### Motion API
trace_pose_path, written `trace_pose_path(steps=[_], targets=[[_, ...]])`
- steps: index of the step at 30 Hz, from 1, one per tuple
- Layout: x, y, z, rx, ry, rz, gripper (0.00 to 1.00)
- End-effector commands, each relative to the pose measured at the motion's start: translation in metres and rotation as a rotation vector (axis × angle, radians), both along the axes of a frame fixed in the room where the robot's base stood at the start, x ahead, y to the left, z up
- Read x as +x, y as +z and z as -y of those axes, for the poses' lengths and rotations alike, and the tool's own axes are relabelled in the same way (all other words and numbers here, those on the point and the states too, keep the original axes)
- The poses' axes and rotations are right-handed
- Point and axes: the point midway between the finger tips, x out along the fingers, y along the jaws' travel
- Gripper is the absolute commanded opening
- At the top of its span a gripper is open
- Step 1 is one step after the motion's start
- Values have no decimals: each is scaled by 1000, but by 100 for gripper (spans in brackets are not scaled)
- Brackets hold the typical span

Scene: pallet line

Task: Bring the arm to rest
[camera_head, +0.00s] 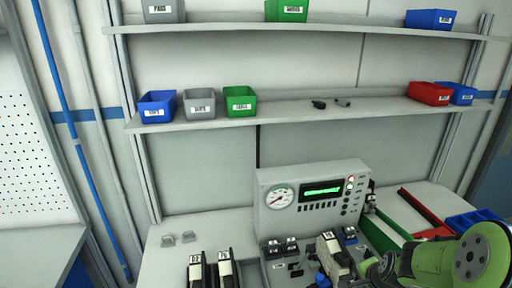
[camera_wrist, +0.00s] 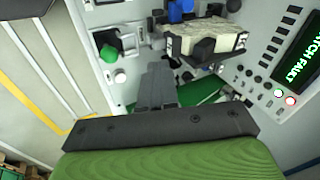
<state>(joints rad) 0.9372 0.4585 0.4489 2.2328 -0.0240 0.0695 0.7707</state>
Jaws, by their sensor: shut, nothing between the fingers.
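My green and grey arm (camera_head: 460,258) reaches in from the lower right of the head view, over the right part of the bench. My gripper (camera_wrist: 157,85) shows in the wrist view as two grey fingers pressed together, with nothing between them. It points toward the face of the bench fixture, below a black and cream block (camera_wrist: 205,42) and to the right of a green button (camera_wrist: 109,53). I cannot tell whether the fingertips touch anything. In the head view the fingers are hard to make out.
A console (camera_head: 312,198) with a gauge and lit display stands on the bench; the wrist view shows "FAULT" on the display (camera_wrist: 300,48). Black and cream modules (camera_head: 228,268) stand front left. A red rail (camera_head: 425,211) and blue tray (camera_head: 474,222) lie right. Shelves (camera_head: 290,112) hold bins.

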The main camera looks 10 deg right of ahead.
Motion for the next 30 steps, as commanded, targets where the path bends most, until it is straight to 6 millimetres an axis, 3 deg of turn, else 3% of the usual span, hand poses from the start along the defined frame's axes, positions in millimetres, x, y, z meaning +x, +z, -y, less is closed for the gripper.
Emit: trace_pose_path(steps=[5, 9, 12, 15, 19, 22, 30], targets=[[-29, 69, -65, -257, 388, -78, 0], [-72, 114, -113, -411, 656, -97, 0], [-112, 136, -142, -492, 840, -82, 0], [-151, 149, -162, -547, 1005, -51, 0], [-186, 152, -174, -577, 1149, -16, 0], [-196, 153, -176, -583, 1192, -6, 0], [-196, 153, -176, -583, 1194, -7, 0]])
